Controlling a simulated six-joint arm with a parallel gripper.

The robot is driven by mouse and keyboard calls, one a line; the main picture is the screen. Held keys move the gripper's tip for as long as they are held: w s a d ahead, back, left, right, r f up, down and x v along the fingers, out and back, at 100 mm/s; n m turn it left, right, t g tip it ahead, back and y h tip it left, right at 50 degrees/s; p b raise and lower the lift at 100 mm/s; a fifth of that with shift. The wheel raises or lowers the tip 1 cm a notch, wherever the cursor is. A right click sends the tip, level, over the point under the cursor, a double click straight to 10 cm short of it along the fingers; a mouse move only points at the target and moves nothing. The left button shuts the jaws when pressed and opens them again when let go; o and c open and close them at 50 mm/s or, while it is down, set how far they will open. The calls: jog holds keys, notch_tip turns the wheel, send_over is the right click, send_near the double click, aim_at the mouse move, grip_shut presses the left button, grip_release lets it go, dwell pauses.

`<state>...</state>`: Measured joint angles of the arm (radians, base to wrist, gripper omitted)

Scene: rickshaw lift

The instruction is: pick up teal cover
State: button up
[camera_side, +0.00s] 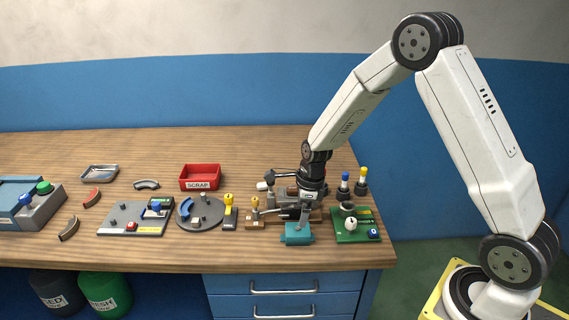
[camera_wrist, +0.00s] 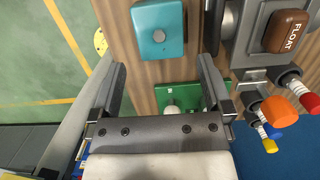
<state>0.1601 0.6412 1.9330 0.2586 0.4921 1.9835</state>
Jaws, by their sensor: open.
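The teal cover (camera_side: 297,238) is a small box-like block at the front edge of the wooden bench. In the wrist view, the teal cover (camera_wrist: 158,18) shows a small round metal knob on its top face and lies just beyond my fingertips. Part of the cover's top is hidden there by a finger.
A green board (camera_side: 357,226) with a white knob stands close on the right. A grey fixture with a brown FLOAT block (camera_wrist: 288,32) and coloured knobs is close by. A red scrap bin (camera_side: 200,178) is further back. The bench's front edge is near the cover.

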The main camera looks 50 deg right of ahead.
aim_at(298, 229)
jog(key=shift+w+a+f, duration=0.1)
jog(key=shift+a+f, duration=0.05)
jog(key=shift+f, duration=1.1)
jog(key=shift+f, duration=0.1)
jog(key=shift+w+a+f, duration=0.1)
jog(key=shift+w+f, duration=0.05)
jog(key=shift+f, duration=1.1)
jog(key=shift+w+a+f, duration=0.1)
jog(key=shift+f, duration=1.15)
jog(key=c, duration=1)
